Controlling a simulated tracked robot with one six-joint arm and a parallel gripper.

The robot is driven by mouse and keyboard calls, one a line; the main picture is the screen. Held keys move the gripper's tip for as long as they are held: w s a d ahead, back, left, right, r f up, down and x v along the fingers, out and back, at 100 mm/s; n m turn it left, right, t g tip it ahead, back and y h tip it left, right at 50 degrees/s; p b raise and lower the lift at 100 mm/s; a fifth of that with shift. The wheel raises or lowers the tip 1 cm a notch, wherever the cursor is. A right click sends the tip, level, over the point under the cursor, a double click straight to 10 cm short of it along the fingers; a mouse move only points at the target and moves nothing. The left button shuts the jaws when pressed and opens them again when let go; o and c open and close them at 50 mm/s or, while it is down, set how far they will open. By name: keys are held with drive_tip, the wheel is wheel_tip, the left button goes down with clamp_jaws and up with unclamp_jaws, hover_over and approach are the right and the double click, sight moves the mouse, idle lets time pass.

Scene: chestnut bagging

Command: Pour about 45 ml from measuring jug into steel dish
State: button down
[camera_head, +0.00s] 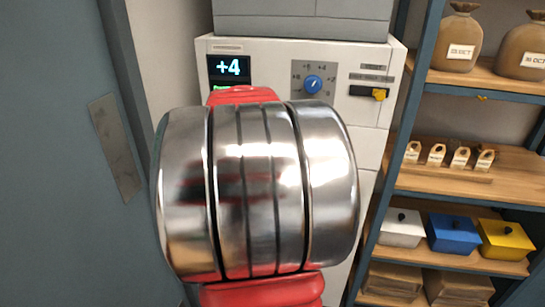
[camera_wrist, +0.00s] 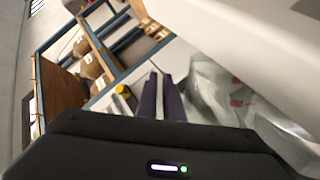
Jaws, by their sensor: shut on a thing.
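My gripper (camera_wrist: 161,97) shows in the wrist view as two dark purple fingers, close together with a narrow pale strip between them. A clear, shiny thing with red marks (camera_wrist: 220,90), which looks like the measuring jug, is just right of the fingers. My gripper is shut on it, though the exact grip is hard to make out. Its tilt and how much it holds cannot be told. In the head view my own shiny arm fills the middle and hides my gripper and the jug. I cannot make out the steel dish in either view.
A white machine (camera_head: 370,145) stands ahead, with a display (camera_head: 228,68) reading +4, a blue dial (camera_head: 313,84) and a yellow lever (camera_head: 378,94). Shelves at right hold sacks (camera_head: 456,38), small tagged bags (camera_head: 438,154) and lidded boxes (camera_head: 453,232). A blue-grey panel (camera_head: 60,150) is at left.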

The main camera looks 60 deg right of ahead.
drive_tip(key=shift+w+d+r+n+g, duration=0.1)
drive_tip(key=shift+w+r+n+g, duration=0.1)
drive_tip(key=shift+w+n+g, duration=0.15)
drive_tip(key=shift+s+a, duration=0.2)
drive_tip(key=shift+s, duration=0.2)
idle(0.4)
drive_tip(key=shift+w+d+r+n+g+p, duration=0.1)
drive_tip(key=shift+w+r+n+g+p, duration=0.15)
drive_tip(key=shift+n+p, duration=0.35)
idle(1.2)
drive_tip(key=s+m+t, duration=0.1)
drive_tip(key=f+m+t, duration=0.1)
drive_tip(key=m, duration=0.1)
drive_tip(key=shift+s+a+f, duration=0.3)
drive_tip(key=shift+s+a, duration=0.1)
drive_tip(key=shift+s+a+r+m+t, duration=0.2)
drive_tip(key=shift+s+r+m, duration=0.1)
drive_tip(key=shift+r, duration=0.6)
drive_tip(key=shift+s+a+r+m+t, duration=0.1)
drive_tip(key=shift+s+r+m+t, duration=0.15)
drive_tip(key=shift+r, duration=0.6)
drive_tip(key=shift+s+b, duration=0.15)
drive_tip(key=shift+b, duration=0.25)
